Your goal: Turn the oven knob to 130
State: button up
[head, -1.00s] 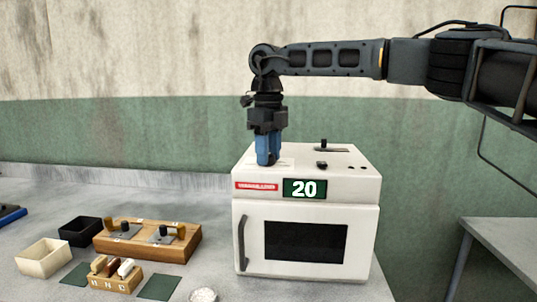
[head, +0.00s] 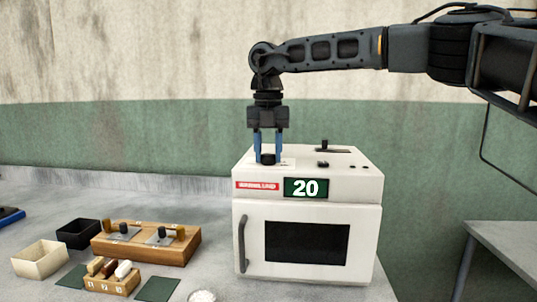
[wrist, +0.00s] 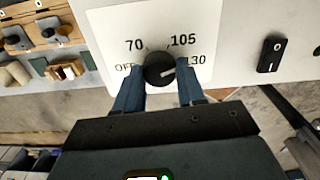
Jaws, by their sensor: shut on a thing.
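The white oven (head: 308,195) stands on the counter, its door closed and its display (head: 306,188) reading 20. The black round knob (head: 268,159) is on its top at the left; it also shows in the wrist view (wrist: 158,68). Around it a white plate (wrist: 112,22) is printed OFF, 70, 105 and 130. The knob's pale pointer line points right, toward 130. My gripper (head: 268,155) points down from above, its two blue fingers shut on opposite sides of the knob.
A black rocker switch (wrist: 270,54) sits right of the knob. A slider (head: 324,146) is at the back of the oven top. A wooden block with knobs (head: 147,245), a cream box (head: 40,259) and a black box (head: 78,233) stand on the counter to the left.

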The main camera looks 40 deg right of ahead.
aim_at(267, 155)
jog(key=shift+m+b, duration=0.4)
jog(key=shift+m, duration=1.5)
jog(key=o, duration=1.1)
jog(key=shift+c, duration=0.2)
jog(key=shift+r, duration=0.1)
notch_tip(267, 155, up, 8)
jog(key=shift+f+b, duration=0.15)
jog(key=shift+b, duration=0.15)
jog(key=shift+a+f, duration=0.1)
